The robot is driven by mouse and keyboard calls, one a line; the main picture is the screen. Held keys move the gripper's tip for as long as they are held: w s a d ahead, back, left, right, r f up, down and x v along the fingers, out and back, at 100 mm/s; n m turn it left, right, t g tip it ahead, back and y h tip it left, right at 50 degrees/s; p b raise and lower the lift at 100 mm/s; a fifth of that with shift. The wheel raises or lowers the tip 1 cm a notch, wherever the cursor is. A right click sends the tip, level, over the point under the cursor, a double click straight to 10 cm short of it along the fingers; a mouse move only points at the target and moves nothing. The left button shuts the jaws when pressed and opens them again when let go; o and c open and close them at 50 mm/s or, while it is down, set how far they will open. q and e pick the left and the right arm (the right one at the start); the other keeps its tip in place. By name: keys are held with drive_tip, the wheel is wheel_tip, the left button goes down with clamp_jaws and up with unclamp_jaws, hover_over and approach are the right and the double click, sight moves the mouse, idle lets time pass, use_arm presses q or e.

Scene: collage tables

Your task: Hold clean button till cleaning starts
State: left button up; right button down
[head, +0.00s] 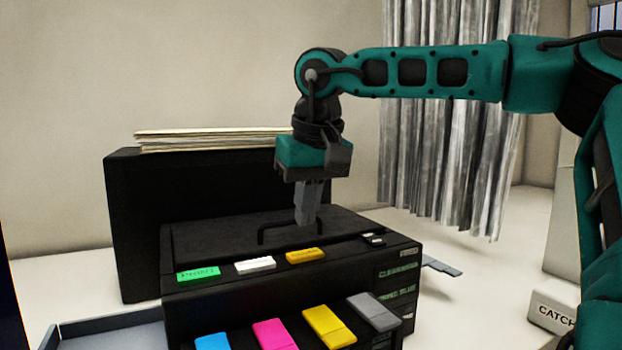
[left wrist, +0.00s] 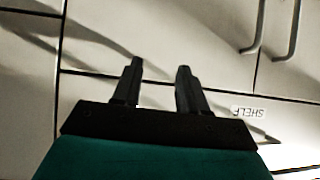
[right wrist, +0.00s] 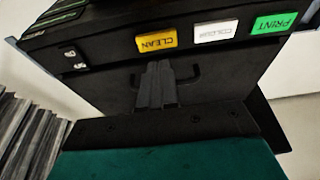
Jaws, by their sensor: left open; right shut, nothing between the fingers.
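The clean button is yellow (head: 307,255) and sits on the printer's front top edge, right of a white button and a green print button. In the right wrist view the yellow button (right wrist: 156,41) reads CLEAN. My right gripper (head: 305,222) is shut and empty, pointing down above the printer's top (head: 225,240), behind the yellow button and apart from it. It also shows in the right wrist view (right wrist: 156,66), close to the dark lid handle. My left gripper (left wrist: 158,65) is open and empty, in front of pale cabinet fronts, away from the printer.
Blue, magenta, yellow and grey cartridges (head: 330,327) stick out along the printer's front. A paper stack (head: 210,139) lies on the dark part behind. A grey tray (head: 110,330) is at the lower left, and a box marked CATCH (head: 553,308) is at the right.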

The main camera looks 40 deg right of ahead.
sight(303, 252)
drive_tip(key=shift+f, duration=2.2)
drive_tip(key=shift+f, duration=0.1)
